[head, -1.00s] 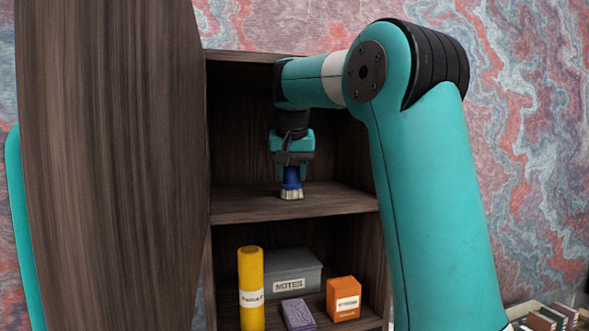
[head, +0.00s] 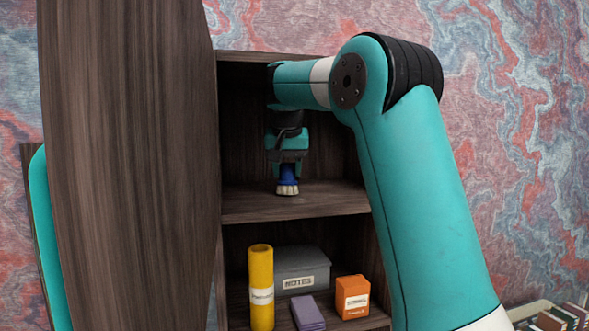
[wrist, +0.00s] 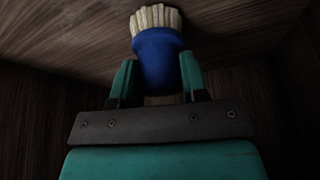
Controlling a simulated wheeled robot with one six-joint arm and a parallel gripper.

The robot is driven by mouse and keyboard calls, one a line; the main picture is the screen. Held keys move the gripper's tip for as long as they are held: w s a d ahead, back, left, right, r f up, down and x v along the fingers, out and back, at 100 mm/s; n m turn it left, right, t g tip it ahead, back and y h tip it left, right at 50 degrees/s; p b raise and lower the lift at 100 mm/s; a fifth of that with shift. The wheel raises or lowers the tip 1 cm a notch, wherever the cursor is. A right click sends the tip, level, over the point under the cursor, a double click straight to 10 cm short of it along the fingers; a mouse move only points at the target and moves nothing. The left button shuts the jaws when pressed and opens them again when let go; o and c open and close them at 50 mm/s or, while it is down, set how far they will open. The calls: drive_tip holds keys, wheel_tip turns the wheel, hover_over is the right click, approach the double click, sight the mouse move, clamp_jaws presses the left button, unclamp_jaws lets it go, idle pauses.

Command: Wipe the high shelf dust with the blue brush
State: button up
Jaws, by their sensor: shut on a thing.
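The blue brush (head: 287,174) is held upright in my gripper (head: 287,160), with its cream bristles pointing down at the high shelf (head: 325,201). In the wrist view the brush's blue body (wrist: 158,60) sits between the two teal fingers of my gripper (wrist: 160,80), which are shut on it. The bristles appear to touch or nearly touch the shelf board. I cannot make out any dust on the shelf in either view.
The lower shelf holds a yellow tube (head: 261,285), a grey NOTES box (head: 300,266), a purple block (head: 307,313) and an orange box (head: 352,296). A tall dark wood door (head: 130,160) stands at the left.

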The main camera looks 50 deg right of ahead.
sight(298, 207)
drive_tip(key=shift+s+a+f+b, duration=0.1)
drive_tip(key=shift+s+a+b, duration=0.4)
drive_tip(key=shift+s, duration=0.35)
drive_tip(key=shift+s+a+f+b, duration=0.15)
drive_tip(key=shift+s+a+b, duration=0.3)
drive_tip(key=shift+s, duration=0.45)
drive_tip(key=shift+s+a+f+b, duration=0.1)
drive_tip(key=shift+s+a+b, duration=0.25)
drive_tip(key=shift+s+a, duration=0.4)
drive_tip(key=shift+s+a+r, duration=0.1)
drive_tip(key=shift+s+a, duration=0.35)
drive_tip(key=shift+s, duration=0.4)
drive_tip(key=shift+s+a, duration=0.4)
drive_tip(key=shift+s, duration=0.4)
wheel_tip(298, 207, up, 2)
drive_tip(key=shift+r+p, duration=0.25)
drive_tip(key=shift+p, duration=0.75)
drive_tip(key=shift+r+p, duration=0.3)
drive_tip(key=shift+r, duration=1.6)
